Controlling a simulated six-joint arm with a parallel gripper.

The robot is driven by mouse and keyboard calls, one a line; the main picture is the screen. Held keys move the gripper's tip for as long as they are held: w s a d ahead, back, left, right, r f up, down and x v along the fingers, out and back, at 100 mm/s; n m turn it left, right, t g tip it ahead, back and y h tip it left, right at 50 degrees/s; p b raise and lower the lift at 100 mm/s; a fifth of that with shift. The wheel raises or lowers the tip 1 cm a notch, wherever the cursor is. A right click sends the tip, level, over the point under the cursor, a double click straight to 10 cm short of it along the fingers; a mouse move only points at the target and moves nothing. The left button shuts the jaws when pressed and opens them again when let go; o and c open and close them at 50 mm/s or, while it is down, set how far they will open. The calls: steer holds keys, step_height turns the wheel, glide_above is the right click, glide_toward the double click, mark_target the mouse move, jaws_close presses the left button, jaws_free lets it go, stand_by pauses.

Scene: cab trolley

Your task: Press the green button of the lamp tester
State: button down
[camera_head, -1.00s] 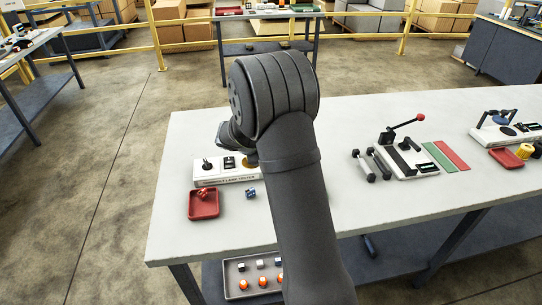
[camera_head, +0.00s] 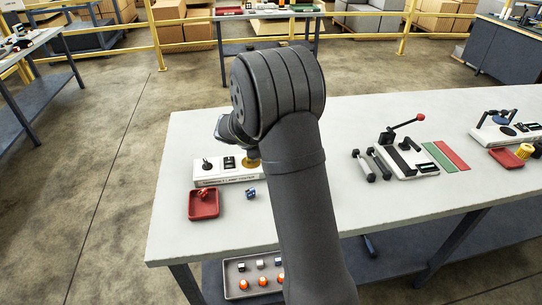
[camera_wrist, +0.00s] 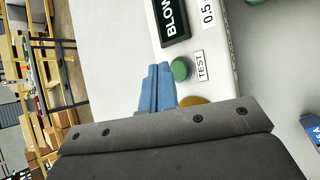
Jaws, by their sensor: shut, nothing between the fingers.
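The lamp tester (camera_head: 210,181) is a white box on the left part of the table, partly hidden behind my arm in the head view. In the wrist view its green button (camera_wrist: 181,69) sits beside a TEST label (camera_wrist: 200,66), below a dark display reading BLOW (camera_wrist: 171,18). My gripper (camera_wrist: 157,68) is shut, its blue fingertips together and empty, just left of the green button. I cannot tell whether they touch it. A brass-coloured round part (camera_wrist: 194,101) of the tester shows partly behind my gripper.
A red tray (camera_head: 204,209) with a small red item stands in front of the tester, and a small blue item (camera_head: 251,194) lies beside it. A lever fixture (camera_head: 403,158) stands further right. The table front (camera_head: 215,240) is clear.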

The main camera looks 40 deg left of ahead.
steer(key=shift+r, duration=2.35)
steer(key=shift+r, duration=1.9)
